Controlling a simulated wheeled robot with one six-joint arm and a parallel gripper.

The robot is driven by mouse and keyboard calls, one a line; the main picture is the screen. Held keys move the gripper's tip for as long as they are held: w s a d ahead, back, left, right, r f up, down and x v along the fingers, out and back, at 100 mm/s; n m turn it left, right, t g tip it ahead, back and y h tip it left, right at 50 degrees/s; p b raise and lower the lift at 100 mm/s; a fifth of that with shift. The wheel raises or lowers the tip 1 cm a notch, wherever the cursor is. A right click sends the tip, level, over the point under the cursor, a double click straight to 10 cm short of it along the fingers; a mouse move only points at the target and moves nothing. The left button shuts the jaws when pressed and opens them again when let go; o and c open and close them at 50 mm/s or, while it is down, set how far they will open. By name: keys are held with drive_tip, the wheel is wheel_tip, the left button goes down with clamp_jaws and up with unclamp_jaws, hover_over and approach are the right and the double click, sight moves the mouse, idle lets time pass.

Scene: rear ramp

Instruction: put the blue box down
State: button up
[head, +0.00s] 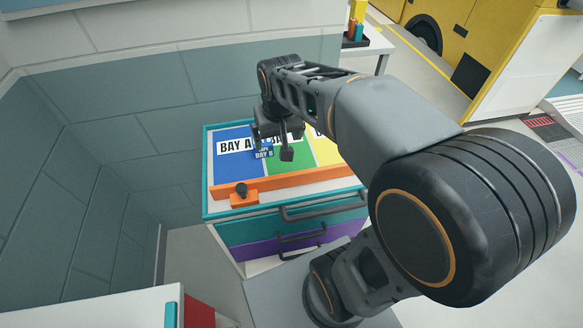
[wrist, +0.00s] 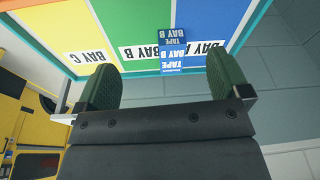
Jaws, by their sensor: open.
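The small blue box (head: 263,153), marked TAPE and BAY B, is by the boundary of the blue bay A field (head: 232,168) and the green bay B field (head: 288,168) on the cabinet top. In the wrist view the blue box (wrist: 172,50) appears beyond and between my fingertips, mostly over green and covering the end of the BAY B label. My gripper (head: 275,150) is open above the cabinet top; in the wrist view its two green-padded fingers (wrist: 164,82) are wide apart with nothing between them. The head view does not show clearly whether they touch the box.
The cabinet (head: 262,232) has an orange front strip (head: 285,183), an orange block with a black knob (head: 242,197) and dark drawer handles. A yellow bay field (head: 326,150) lies right. Tiled walls stand behind and left. A yellow vehicle (head: 440,30) stands at the back right.

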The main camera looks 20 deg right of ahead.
drive_tip(key=s+f+t, duration=0.1)
drive_tip(key=s+f, duration=0.2)
drive_tip(key=s, duration=0.6)
drive_tip(key=shift+a+n, duration=0.15)
drive_tip(key=shift+n, duration=0.25)
wheel_tip(320, 180, up, 3)
drive_tip(key=shift+f+p, duration=0.2)
drive_tip(key=shift+p, duration=0.85)
